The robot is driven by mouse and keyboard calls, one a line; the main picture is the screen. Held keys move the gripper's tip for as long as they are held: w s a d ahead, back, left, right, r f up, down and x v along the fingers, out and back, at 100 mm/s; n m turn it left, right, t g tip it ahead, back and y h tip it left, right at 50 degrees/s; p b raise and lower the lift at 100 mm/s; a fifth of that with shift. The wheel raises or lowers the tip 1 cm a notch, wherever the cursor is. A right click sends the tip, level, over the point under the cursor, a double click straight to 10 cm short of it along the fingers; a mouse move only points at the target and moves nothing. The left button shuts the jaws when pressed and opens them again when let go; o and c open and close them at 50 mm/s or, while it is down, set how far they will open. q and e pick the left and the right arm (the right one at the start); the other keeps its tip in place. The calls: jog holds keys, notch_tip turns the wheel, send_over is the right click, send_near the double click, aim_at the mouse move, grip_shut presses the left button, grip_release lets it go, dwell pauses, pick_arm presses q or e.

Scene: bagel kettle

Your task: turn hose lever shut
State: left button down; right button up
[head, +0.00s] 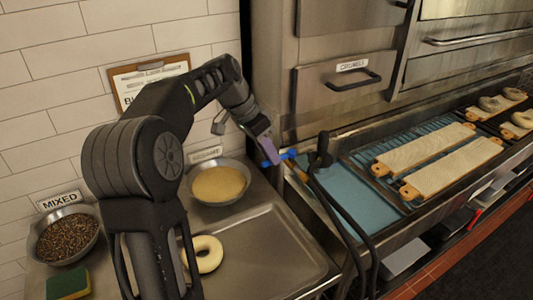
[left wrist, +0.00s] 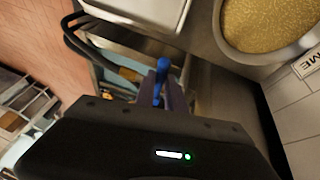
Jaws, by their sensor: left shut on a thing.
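The blue hose lever (head: 285,155) sits beside a brass fitting (head: 297,170) at the left end of the water trough. My left gripper (head: 262,151) reaches down to it from the left, its fingers shut on the lever. In the left wrist view the blue lever (left wrist: 161,78) stands between the fingers (left wrist: 162,92). The black hose (head: 345,215) loops beside the fitting and also shows in the left wrist view (left wrist: 82,42). My fingers hide part of the lever. My right gripper is in neither view.
A steel tray with a bagel (head: 203,254), a bowl of pale seeds (head: 219,184) and a bowl of mixed seeds (head: 67,238) are at the left. The blue-water trough (head: 365,192) and wooden boards (head: 425,150) lie right, below the steel oven front (head: 345,85).

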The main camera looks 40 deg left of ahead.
pick_arm(q)
jog(key=shift+a+m, duration=0.2)
jog(key=shift+m, duration=0.1)
jog(key=c, duration=1.4)
grip_release()
jog(key=p+v, duration=0.4)
jog(key=v, duration=0.3)
jog(key=shift+a+r, duration=0.15)
jog(key=shift+r, duration=0.25)
jog(key=shift+w, duration=0.1)
